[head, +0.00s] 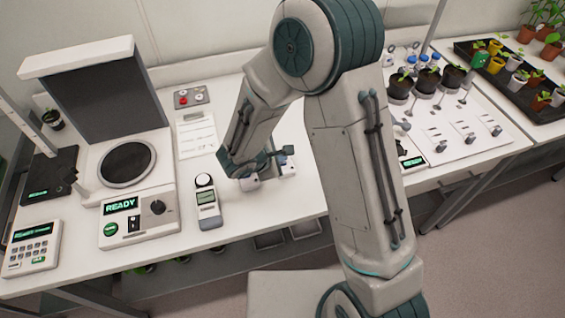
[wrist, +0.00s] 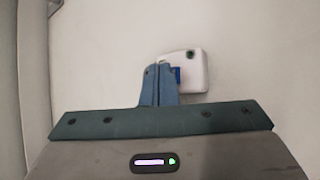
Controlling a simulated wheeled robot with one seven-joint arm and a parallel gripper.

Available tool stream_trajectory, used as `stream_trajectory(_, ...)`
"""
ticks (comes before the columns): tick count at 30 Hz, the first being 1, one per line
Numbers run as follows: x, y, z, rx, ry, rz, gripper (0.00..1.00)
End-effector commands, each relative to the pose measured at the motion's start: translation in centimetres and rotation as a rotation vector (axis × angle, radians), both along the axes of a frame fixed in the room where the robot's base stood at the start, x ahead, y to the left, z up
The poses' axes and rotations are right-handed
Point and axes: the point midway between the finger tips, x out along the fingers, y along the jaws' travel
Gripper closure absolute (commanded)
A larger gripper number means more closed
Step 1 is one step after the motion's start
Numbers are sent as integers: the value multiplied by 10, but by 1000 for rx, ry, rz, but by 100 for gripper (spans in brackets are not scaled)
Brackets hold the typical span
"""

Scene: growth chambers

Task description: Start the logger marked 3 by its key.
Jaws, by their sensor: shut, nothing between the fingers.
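In the wrist view, a small white box that looks like a logger (wrist: 194,72) lies just right of and behind my fingertips. It has a dark green round spot near its top and a blue patch partly hidden by my fingers. No number can be read on it, so I cannot tell whether it is the logger marked 3. My gripper (wrist: 160,66) is shut and empty, its tips at or close to the box's left side; contact cannot be told.
A grey handheld meter (head: 207,203) lies left of my wrist. Beyond it stand a console reading READY (head: 137,224) and a keypad unit (head: 31,248). A paper sheet (head: 196,135) and a red-button box (head: 186,97) lie behind. Potted plants (head: 425,78) stand at right.

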Motion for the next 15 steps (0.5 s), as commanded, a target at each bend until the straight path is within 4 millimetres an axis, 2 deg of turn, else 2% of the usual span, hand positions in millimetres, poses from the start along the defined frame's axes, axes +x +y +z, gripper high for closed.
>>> stream_trajectory(15,0,0,-5,0,-1,1,100)
